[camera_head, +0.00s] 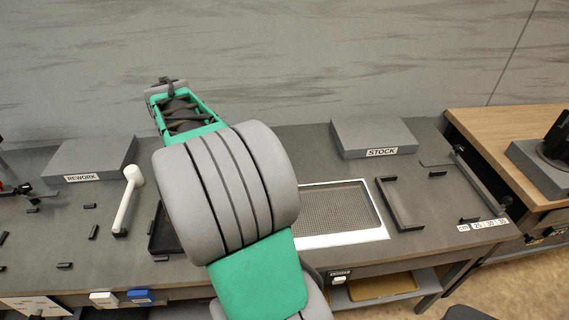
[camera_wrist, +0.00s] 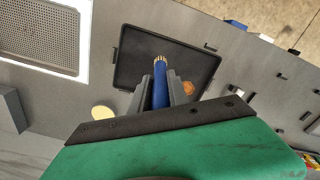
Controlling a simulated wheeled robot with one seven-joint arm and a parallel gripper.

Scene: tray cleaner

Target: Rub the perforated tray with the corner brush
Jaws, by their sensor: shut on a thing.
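The perforated tray (camera_head: 340,208) lies on the bench just right of my arm in the head view, a fine mesh panel in a pale frame. In the wrist view the perforated tray (camera_wrist: 45,37) is at the upper left. My gripper (camera_wrist: 160,92) is shut on a blue brush (camera_wrist: 160,84) with short tan bristles at its tip. The brush shows over a dark tray (camera_wrist: 125,78), apart from the perforated tray; its height above the dark tray is hard to tell. My arm hides gripper and brush in the head view.
An orange-brown round thing (camera_wrist: 188,88) lies in the dark tray; a cream disc (camera_wrist: 103,113) is beside it. The STOCK block (camera_head: 373,136) and a dark bracket (camera_head: 400,204) are at right.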

